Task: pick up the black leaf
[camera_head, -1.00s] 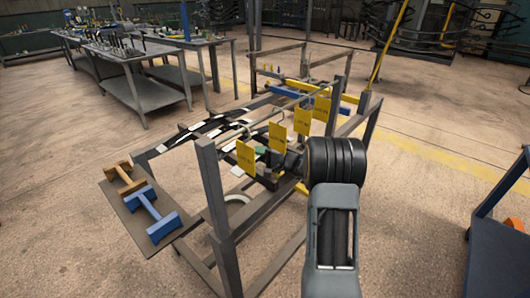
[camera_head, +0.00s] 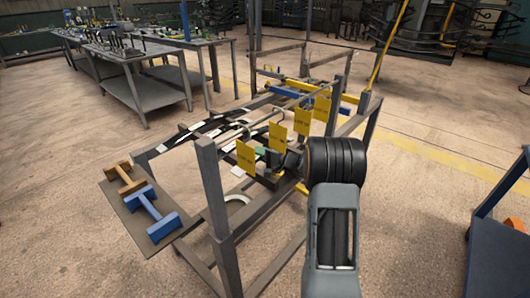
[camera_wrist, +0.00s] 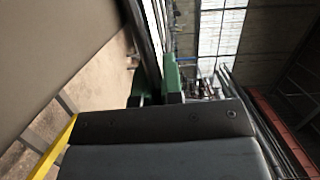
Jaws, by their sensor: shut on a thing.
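My gripper (camera_wrist: 158,84) shows its two green fingers in the wrist view, shut on a long dark strip, the black leaf (camera_wrist: 143,40). The leaf runs from between the fingers to the top edge of that view. In the head view my gripper (camera_head: 262,152) is at the rack, behind the hanging yellow tags. The tags and my wrist partly hide it and the held leaf there. I cannot tell in the head view which dark strip is the held one, or whether it is clear of its supports.
The grey rack frame (camera_head: 215,190) has upright posts close around my gripper. Yellow tags (camera_head: 302,122) hang from its rail. A side shelf (camera_head: 127,213) holds a brown block (camera_head: 125,180) and a blue block (camera_head: 152,212). A blue cart (camera_head: 497,250) stands at the right. Open floor lies between.

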